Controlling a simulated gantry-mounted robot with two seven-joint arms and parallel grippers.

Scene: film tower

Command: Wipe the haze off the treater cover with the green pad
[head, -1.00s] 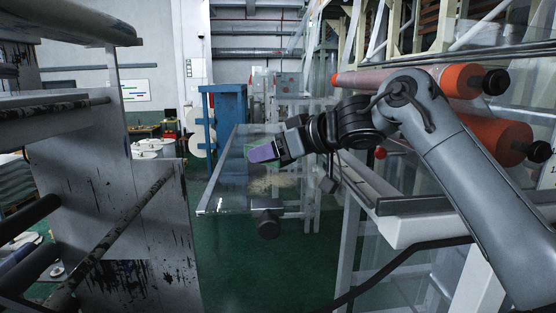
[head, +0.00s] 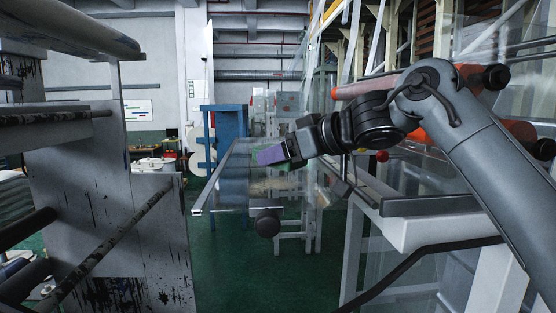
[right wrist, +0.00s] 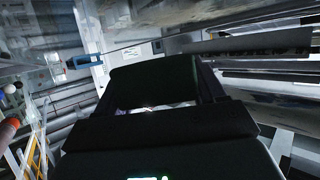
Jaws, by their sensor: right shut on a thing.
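My right gripper (head: 284,152) is shut on the pad (head: 270,155), which looks purple with a thin green edge in the head view. In the right wrist view the pad (right wrist: 155,88) is a dark, greenish block between the fingers. The treater cover seems to be the clear panel (head: 228,196) below and around the gripper. The pad is over its upper part; I cannot tell whether it touches. Haze on the cover cannot be clearly made out. My left gripper is not in view.
A grey machine frame (head: 130,210) with rollers stands close on the left. Orange rollers (head: 520,132) and a white frame beam (head: 425,228) are at the right, near my right arm. A dark round roller end (head: 267,226) sits below the clear panel. A blue post (head: 228,125) stands behind.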

